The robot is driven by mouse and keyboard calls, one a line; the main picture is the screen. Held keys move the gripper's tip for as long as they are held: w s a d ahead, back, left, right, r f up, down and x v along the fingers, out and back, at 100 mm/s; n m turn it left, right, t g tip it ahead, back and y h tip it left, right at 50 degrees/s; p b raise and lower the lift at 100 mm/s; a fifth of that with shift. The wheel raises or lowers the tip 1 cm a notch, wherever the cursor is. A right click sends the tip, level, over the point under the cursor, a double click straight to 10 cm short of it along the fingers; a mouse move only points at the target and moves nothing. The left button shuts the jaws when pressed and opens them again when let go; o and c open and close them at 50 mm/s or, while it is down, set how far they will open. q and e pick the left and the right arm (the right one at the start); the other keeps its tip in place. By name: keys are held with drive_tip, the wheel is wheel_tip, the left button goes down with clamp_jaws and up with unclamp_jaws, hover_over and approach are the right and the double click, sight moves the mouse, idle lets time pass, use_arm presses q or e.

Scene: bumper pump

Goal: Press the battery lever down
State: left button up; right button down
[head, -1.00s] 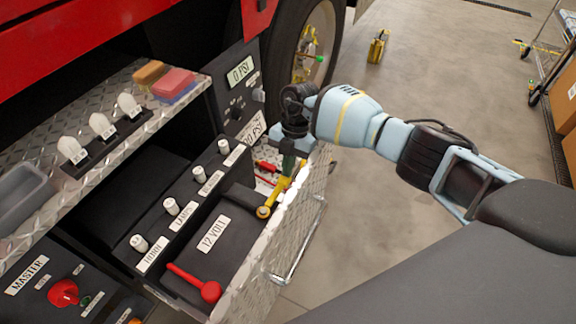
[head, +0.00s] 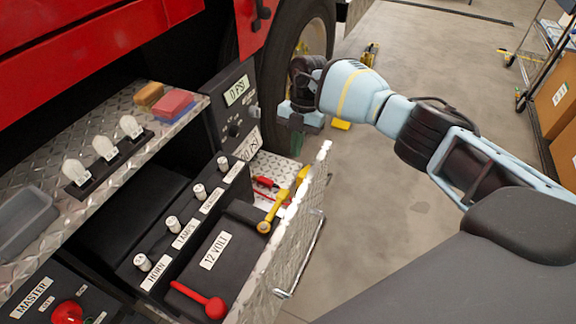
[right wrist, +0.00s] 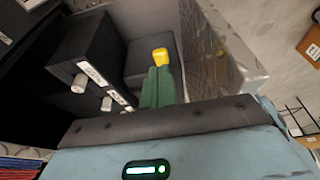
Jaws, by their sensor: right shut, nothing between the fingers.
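A black battery box labelled 12 VOLT (head: 240,240) sits in the open side compartment. A yellow lever (head: 282,203) has its ring end at the box's right side and slants up and away towards the metal side panel. A red lever (head: 203,300) lies flat across the box's near end. My right gripper (head: 297,146) is shut and empty, its green fingers above and beyond the yellow lever's far end. In the right wrist view a yellow end (right wrist: 160,56) shows just beyond the fingertips (right wrist: 160,78); contact is unclear. My left gripper is not in view.
A switch block with several white knobs (head: 173,223) stands left of the battery. The metal side panel (head: 292,240) with a rail borders it on the right. A pressure panel (head: 237,105) and the tyre (head: 295,50) are behind. Open floor (head: 420,170) lies right.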

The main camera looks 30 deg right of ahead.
drive_tip(key=shift+w+d+r, duration=0.3)
drive_tip(key=shift+w+r, duration=0.05)
drive_tip(key=shift+r, duration=0.2)
drive_tip(key=shift+w+d+r, duration=0.3)
drive_tip(key=shift+r, duration=0.25)
